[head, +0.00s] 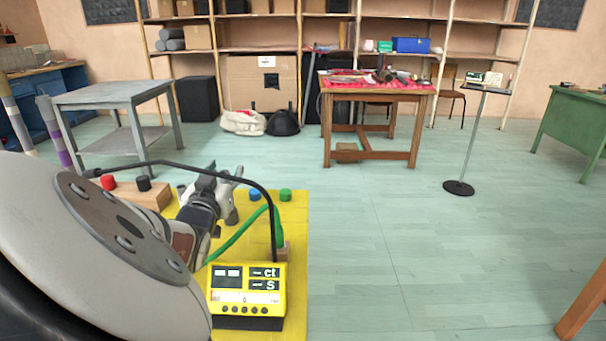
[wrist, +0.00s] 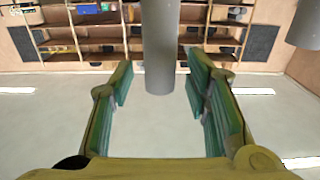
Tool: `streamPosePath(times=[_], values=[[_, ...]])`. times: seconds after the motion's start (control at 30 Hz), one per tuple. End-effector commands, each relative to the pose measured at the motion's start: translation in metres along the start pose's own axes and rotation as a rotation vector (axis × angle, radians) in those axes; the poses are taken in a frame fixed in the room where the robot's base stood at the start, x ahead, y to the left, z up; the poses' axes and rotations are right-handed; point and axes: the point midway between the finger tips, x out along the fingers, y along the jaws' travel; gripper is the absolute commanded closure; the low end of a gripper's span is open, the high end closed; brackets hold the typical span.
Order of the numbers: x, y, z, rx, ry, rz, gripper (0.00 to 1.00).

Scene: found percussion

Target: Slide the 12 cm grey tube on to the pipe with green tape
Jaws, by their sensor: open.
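A plain grey tube (wrist: 158,45) shows between the two fingers of my gripper (wrist: 160,90) in the wrist view, which looks upside down. Bare gaps separate it from both green finger pads. One end of the tube shows; the other runs out of the frame, so I cannot tell its length. In the head view my gripper (head: 230,177) is over the yellow surface, with a short grey cylinder (head: 232,214) just below it. A second grey cylinder (wrist: 305,25) shows at the wrist view's upper right. I cannot make out a pipe with green tape.
The yellow surface (head: 297,225) holds a wooden block (head: 150,195) with red and black caps, blue and green caps, a green curved strip and a yellow display box (head: 247,290). Taped poles (head: 58,140) stand at far left.

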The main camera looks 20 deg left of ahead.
Motion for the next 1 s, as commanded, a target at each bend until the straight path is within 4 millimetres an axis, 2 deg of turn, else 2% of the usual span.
streamPosePath(times=[0.2, 0.3, 0.4, 0.77, 1.0], values=[[-0.0001, -0.0002, 0.0002, 0.000, 0.000, 0.000, 0.59], [-0.0001, -0.0002, 0.0002, 0.000, 0.000, 0.000, 0.81], [-0.0001, -0.0002, 0.0002, 0.000, 0.000, 0.000, 1.00], [0.0005, 0.0002, -0.0007, 0.001, 0.000, 0.000, 1.00], [0.0089, 0.0068, -0.0095, 0.003, 0.000, 0.002, 1.00]])
